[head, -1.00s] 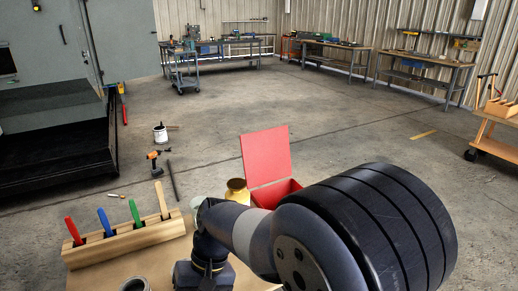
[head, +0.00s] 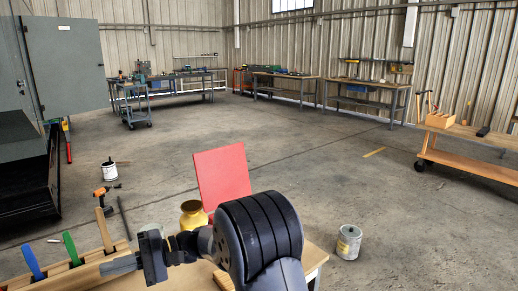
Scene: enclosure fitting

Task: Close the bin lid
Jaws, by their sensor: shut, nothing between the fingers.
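The red bin lid (head: 222,178) stands up, open and leaning slightly back, beyond the middle of the worktable. The bin's body is almost wholly hidden behind my arm; only a little red shows under the lid. My gripper (head: 108,267) is left of the bin and points left, over or beside the wooden tool rack. Its grey fingers are shut with nothing between them. It is well apart from the lid.
A yellow pot (head: 193,214) stands just left of the lid. The wooden rack (head: 75,276) holds blue, green and wooden handles at the lower left. A metal can (head: 348,242) stands on the floor to the right of the worktable (head: 316,258).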

